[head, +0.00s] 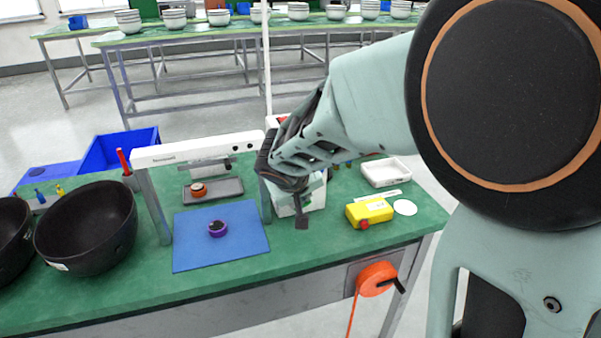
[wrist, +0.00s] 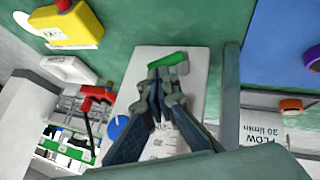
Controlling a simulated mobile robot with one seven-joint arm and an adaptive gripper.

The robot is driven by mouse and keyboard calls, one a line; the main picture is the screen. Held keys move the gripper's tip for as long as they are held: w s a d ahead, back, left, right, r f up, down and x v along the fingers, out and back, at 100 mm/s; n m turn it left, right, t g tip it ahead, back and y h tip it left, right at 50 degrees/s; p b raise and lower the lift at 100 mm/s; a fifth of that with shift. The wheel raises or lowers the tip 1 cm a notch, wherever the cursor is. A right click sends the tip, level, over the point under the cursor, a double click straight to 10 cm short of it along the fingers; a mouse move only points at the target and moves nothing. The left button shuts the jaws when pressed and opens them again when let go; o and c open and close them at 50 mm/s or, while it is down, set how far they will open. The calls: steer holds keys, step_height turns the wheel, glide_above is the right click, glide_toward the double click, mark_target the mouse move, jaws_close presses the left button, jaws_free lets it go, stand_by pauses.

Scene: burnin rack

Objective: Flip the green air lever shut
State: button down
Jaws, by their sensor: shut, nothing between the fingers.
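The green air lever (wrist: 168,62) shows in the wrist view as a short green bar near one end of a white panel (wrist: 200,62). It lies across the panel, slightly tilted. My gripper (wrist: 166,82) is shut and empty, with its fingertips right beside the lever; I cannot tell whether they touch it. In the head view my gripper (head: 301,222) points down in front of the white box (head: 318,196) on the green bench. My arm hides much of that box and most of the lever there.
A blue knob (wrist: 117,127) and a red handle (wrist: 97,95) are close to my fingers. A white gantry (head: 195,149) stands left over a blue mat (head: 245,250) with a purple ring (head: 218,228). A yellow box (head: 369,212) and a white tray (head: 387,172) are right.

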steer(key=shift+w+d+f+m+y+p, duration=0.1)
steer(key=shift+d+f+m+y+p, duration=0.15)
steer(key=shift+d+y+p, duration=0.35)
steer(key=shift+w+d+f+b, duration=0.2)
steer(key=shift+d+f+b, duration=0.1)
steer(key=shift+d, duration=0.05)
stand_by(1.1)
stand_by(0.4)
steer(key=r+p, duration=0.2)
steer(key=r, duration=0.1)
steer(key=r+p, duration=0.2)
steer(key=shift+w+a+r, duration=0.1)
steer(key=shift+w+a, duration=0.15)
steer(key=shift+a, duration=0.1)
steer(key=p+v, duration=0.4)
steer(key=v, duration=0.4)
steer(key=shift+s+d+r, duration=0.3)
steer(key=shift+d, duration=0.2)
